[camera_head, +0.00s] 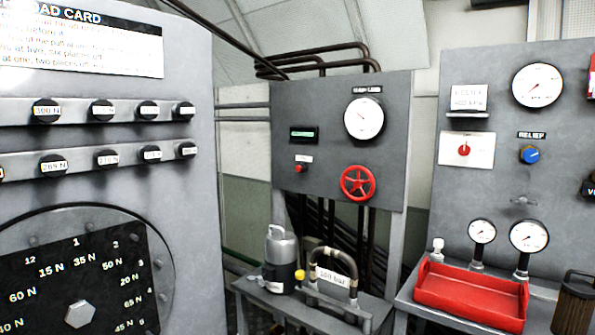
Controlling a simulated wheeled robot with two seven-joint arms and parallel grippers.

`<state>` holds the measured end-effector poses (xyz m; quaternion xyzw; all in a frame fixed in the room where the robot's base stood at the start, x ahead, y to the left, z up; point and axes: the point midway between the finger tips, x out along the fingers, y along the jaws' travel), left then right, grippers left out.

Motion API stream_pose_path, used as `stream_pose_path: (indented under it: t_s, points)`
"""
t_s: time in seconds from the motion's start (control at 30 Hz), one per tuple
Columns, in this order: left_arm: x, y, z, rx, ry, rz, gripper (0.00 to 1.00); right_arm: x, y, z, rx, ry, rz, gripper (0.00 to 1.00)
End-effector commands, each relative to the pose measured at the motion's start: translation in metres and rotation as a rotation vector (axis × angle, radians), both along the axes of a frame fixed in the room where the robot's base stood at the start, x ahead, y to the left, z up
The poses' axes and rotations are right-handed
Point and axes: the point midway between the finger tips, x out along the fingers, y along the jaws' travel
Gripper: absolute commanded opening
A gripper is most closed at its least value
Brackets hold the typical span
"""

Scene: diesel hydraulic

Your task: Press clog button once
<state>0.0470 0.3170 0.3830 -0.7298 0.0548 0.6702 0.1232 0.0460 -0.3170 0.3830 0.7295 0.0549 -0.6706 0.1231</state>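A small red button (300,168) sits on the grey middle panel (330,105), below a small white label that is too small to read. A dark display with green text (304,134) is above it. I cannot confirm from its label that this is the clog button. Whether it is pressed in cannot be told at this size. Neither of my grippers shows in the head view.
A red handwheel (357,183) and a round gauge (364,118) are right of the button. Below stand a grey canister (280,258) and a hose labelled 100 bar (336,276). A grey panel with knobs (100,185) fills the left. A red tray (471,297) is at right.

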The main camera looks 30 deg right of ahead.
Motion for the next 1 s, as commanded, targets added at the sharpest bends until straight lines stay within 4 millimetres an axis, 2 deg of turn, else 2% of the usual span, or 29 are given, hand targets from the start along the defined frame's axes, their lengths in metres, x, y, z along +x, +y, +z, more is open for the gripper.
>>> stream_pose_path:
  t_s: [0.03, 0.2, 0.27, 1.0]
  points:
    - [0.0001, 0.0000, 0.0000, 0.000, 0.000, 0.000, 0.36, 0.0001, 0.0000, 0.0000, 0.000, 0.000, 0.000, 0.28]
    - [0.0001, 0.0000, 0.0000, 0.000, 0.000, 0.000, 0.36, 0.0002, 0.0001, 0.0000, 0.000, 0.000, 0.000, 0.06]
    - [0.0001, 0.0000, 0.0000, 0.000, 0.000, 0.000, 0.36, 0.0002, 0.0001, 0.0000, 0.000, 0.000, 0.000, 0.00]
    - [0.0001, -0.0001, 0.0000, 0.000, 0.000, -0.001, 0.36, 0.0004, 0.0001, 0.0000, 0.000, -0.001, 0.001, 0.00]
